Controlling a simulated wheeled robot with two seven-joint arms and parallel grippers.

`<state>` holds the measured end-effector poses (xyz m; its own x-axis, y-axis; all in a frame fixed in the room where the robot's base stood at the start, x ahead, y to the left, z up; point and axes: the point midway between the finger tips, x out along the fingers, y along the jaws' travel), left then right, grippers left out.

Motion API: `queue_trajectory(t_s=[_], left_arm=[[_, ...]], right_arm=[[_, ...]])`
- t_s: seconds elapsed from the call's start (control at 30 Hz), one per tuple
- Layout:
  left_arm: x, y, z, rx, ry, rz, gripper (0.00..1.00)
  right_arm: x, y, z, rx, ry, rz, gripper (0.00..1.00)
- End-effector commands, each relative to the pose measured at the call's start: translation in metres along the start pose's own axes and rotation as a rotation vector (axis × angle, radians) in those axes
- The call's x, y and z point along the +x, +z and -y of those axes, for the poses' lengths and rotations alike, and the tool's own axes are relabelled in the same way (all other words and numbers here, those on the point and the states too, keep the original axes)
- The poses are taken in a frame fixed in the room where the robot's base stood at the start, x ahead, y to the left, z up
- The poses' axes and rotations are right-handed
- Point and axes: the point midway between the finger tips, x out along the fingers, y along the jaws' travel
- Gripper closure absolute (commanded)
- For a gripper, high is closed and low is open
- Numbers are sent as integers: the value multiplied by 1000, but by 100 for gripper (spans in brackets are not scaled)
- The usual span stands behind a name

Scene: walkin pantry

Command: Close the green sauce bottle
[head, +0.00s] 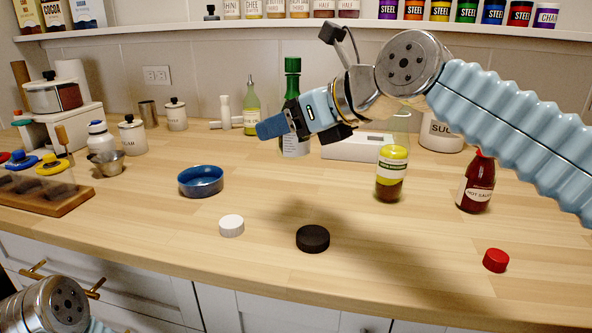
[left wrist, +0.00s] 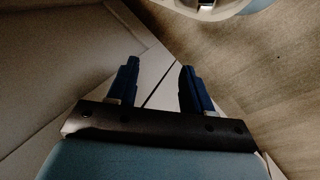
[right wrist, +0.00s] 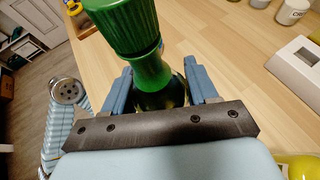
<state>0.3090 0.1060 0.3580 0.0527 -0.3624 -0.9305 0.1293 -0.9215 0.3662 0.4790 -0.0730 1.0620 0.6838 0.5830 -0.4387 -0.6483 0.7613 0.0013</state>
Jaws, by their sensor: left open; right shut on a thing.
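The green sauce bottle (head: 292,148) stands on the counter behind my right gripper (head: 285,121), with a pale label on its body. A ridged green cap (head: 292,66) sits on top of its green neck; it also shows large in the right wrist view (right wrist: 117,25). I cannot tell how tightly the cap is seated. My right gripper is shut on the bottle, its blue fingers on either side below the neck. My left gripper (left wrist: 158,70) is open and empty, low over the floor by the cabinet fronts; its fingers are out of the head view.
A black cap (head: 313,239), a white cap (head: 231,226) and a red cap (head: 496,260) lie near the counter front. A white scale (head: 352,148) is behind.

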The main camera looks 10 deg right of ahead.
Motion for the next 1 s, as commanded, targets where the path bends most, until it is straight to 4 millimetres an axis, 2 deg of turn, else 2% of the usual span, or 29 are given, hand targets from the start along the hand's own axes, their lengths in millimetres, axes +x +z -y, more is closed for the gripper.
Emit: queue_trajectory(t_s=[0.2,0.4,1.0], left_arm=[[1,0,0,0,0,0,49],[7,0,3,-1,-1,-1,49],[9,0,4,-1,-1,-1,49]], right_arm=[[39,-12,45,4,2,-2,100],[67,-36,67,2,1,-1,100],[82,-48,80,2,0,0,100]])
